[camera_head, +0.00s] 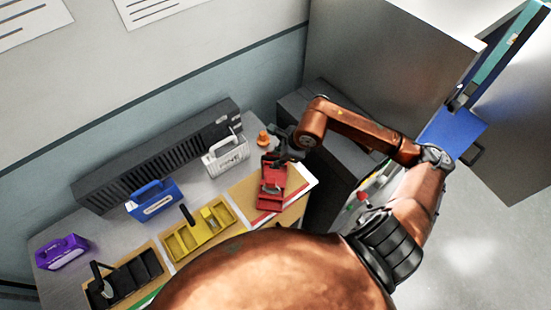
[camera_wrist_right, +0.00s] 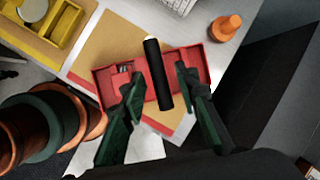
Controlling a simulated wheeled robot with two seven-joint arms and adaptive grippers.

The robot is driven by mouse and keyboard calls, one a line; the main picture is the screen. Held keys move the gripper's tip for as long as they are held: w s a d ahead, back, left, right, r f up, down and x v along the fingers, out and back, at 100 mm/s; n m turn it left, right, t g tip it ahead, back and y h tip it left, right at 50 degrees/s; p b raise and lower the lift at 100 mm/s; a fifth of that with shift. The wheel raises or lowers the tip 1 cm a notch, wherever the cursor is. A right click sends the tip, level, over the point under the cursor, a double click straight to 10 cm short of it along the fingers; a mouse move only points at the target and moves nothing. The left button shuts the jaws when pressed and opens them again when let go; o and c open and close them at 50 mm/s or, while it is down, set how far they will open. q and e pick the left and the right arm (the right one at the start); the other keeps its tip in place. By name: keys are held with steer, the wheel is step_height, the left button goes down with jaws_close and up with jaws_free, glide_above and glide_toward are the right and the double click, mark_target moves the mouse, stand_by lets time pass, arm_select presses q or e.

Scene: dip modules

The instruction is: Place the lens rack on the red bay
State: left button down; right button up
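A red tray (camera_head: 271,194) with an upright black bar handle (camera_wrist_right: 157,72) sits on a tan board (camera_head: 242,190) with a red edge strip. The tray also shows in the wrist view (camera_wrist_right: 106,84), lying across the board. My right gripper (camera_head: 282,158) is over the tray. In the wrist view its two fingers (camera_wrist_right: 160,92) stand apart on either side of the handle, with gaps showing. A yellow tray (camera_head: 196,236) and a black tray (camera_head: 139,276), each with a handle, sit to the left. No label shows which tray is the lens rack. My left gripper is out of view.
Purple (camera_head: 61,252), blue (camera_head: 153,200) and white (camera_head: 226,156) cases stand along the back of the table. A dark slatted unit (camera_head: 155,160) stands behind them. An orange cone-shaped item (camera_head: 263,138) is near the red tray. A dark cabinet (camera_head: 337,150) is to the right.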

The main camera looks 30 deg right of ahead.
steer(key=b+v, duration=0.1)
steer(key=v, duration=1)
steer(key=shift+a, duration=0.1)
